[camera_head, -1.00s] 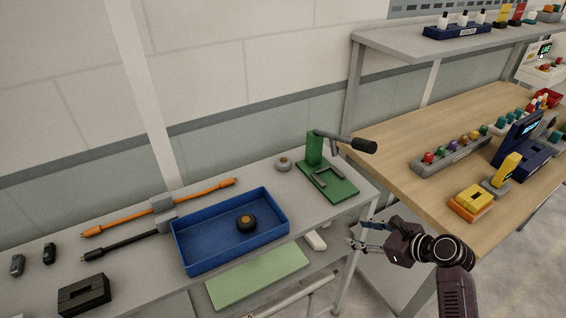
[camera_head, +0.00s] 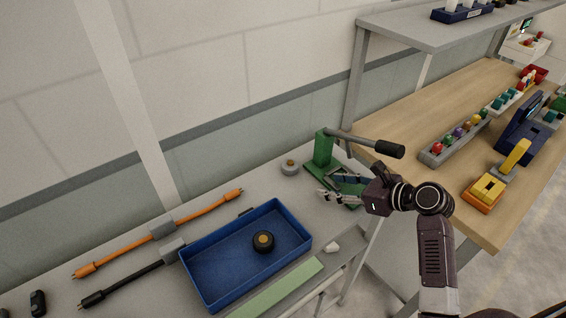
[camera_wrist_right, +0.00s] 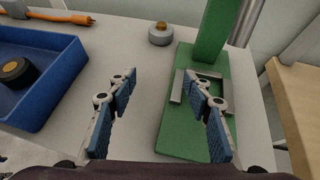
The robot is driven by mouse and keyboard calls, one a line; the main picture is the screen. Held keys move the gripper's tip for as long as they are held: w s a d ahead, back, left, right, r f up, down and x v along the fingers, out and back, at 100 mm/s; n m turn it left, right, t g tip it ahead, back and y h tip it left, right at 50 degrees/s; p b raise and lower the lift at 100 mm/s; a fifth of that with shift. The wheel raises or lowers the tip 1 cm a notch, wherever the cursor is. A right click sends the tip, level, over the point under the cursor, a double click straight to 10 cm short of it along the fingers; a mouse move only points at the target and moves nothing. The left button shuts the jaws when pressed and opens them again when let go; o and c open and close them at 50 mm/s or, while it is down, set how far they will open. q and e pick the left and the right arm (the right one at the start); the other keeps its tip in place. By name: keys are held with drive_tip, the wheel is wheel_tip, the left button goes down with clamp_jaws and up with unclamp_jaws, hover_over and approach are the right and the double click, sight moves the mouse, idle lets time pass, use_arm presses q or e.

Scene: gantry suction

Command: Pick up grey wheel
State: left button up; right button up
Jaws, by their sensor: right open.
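The grey wheel (camera_head: 290,167) is a small grey disc with a brass-coloured hub. It lies on the grey bench just left of the green press. It also shows in the right wrist view (camera_wrist_right: 161,34), beyond the fingertips and between their lines. My right gripper (camera_head: 325,197) is open and empty, below and to the right of the wheel in the head view. In the right wrist view its two blue-padded fingers (camera_wrist_right: 165,82) are spread, one over bare bench and one over the green press base. My left gripper is not in view.
The green press (camera_head: 323,150) with a black-handled lever stands right of the wheel. A blue tray (camera_head: 205,283) holding a black wheel (camera_head: 263,241) is at the left. Orange (camera_head: 205,207) and black (camera_head: 130,283) rods lie farther left.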

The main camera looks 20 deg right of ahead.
drive_tip(key=p, duration=0.1)
approach(292, 165)
drive_tip(key=w+f, duration=0.1)
drive_tip(key=w+a+f, duration=0.1)
drive_tip(key=shift+w+a+f+p, duration=0.1)
drive_tip(key=shift+a+f+p, duration=0.05)
drive_tip(key=shift+f+p, duration=0.15)
drive_tip(key=shift+w+a+r, duration=0.15)
drive_tip(key=shift+w+a, duration=0.05)
drive_tip(key=shift+w, duration=0.15)
drive_tip(key=p+x, duration=0.1)
drive_tip(key=x, duration=0.4)
drive_tip(key=shift+w+a, duration=0.1)
drive_tip(key=shift+w, duration=0.05)
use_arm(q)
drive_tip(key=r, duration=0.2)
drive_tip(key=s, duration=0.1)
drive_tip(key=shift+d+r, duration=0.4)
use_arm(e)
drive_tip(key=shift+c, duration=0.4)
drive_tip(key=c, duration=0.9)
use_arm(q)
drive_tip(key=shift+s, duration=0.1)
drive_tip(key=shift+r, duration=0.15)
